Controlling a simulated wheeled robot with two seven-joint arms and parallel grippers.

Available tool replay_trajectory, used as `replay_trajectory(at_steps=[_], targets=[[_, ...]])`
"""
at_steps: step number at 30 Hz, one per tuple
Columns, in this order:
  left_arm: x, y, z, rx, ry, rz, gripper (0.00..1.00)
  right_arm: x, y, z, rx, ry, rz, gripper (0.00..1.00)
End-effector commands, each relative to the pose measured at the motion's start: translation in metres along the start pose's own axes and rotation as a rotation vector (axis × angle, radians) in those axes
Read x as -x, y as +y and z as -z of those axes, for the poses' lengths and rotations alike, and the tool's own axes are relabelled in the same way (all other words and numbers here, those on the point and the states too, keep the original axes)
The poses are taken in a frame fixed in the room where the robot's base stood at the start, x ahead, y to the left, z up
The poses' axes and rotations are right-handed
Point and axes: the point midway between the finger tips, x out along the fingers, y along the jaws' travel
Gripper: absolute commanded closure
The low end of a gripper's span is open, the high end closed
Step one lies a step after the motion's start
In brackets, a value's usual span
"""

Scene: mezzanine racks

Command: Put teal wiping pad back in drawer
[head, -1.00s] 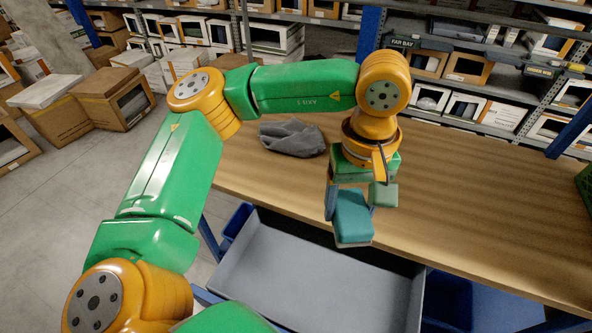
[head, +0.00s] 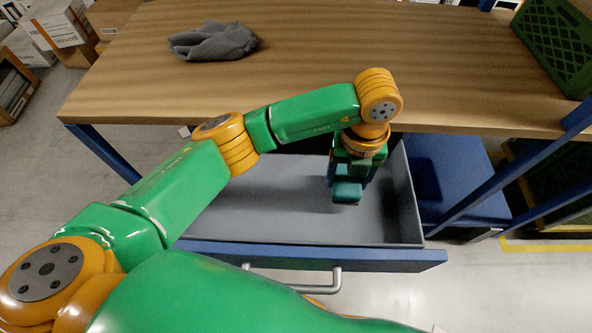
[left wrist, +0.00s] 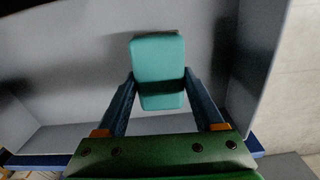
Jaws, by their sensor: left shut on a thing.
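The teal wiping pad (head: 346,191) is held in my left gripper (head: 346,182), over the open drawer (head: 270,215). In the left wrist view the teal wiping pad (left wrist: 157,60) sits between the two fingers of my left gripper (left wrist: 160,88), which press on its sides. The grey drawer floor (left wrist: 85,60) lies beneath it. The drawer is pulled out from under the workbench and looks empty apart from shadow. The exact gap between pad and drawer floor is hard to tell. My right gripper is not in view.
The wooden workbench top (head: 330,50) lies behind the drawer, with a crumpled grey cloth (head: 213,41) on it. A green crate (head: 560,45) stands at its right end. The drawer's blue front (head: 390,258) has a metal handle (head: 300,284).

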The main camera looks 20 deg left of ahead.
Motion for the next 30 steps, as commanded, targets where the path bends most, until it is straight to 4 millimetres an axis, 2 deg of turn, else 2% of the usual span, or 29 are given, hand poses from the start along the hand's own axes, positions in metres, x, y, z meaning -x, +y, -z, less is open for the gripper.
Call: replay_trajectory(at_steps=[2, 4, 13, 15, 18, 20, 26, 30], targets=[[-0.004, 0.004, -0.001, 0.047, 0.002, 0.0, 0.83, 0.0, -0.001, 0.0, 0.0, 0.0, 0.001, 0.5], [-0.002, 0.02, -0.008, 0.064, 0.001, -0.001, 0.83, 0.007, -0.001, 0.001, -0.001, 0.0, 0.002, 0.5], [0.001, 0.12, -0.048, 0.064, 0.0, -0.005, 0.83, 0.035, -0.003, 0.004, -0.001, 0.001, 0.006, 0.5], [0.0, 0.139, -0.057, 0.062, 0.0, -0.004, 0.83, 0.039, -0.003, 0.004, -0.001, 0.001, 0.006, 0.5], [-0.002, 0.158, -0.065, 0.058, 0.0, -0.002, 0.83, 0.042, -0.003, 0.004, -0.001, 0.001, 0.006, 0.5], [-0.004, 0.164, -0.067, 0.056, 0.001, -0.002, 0.83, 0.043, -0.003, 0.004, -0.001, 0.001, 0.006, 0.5], [-0.036, 0.165, -0.067, 0.053, 0.002, -0.001, 0.83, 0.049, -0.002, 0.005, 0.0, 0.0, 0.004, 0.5], [-0.039, 0.165, -0.068, 0.053, -0.001, 0.0, 0.83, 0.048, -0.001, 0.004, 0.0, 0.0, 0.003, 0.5]])
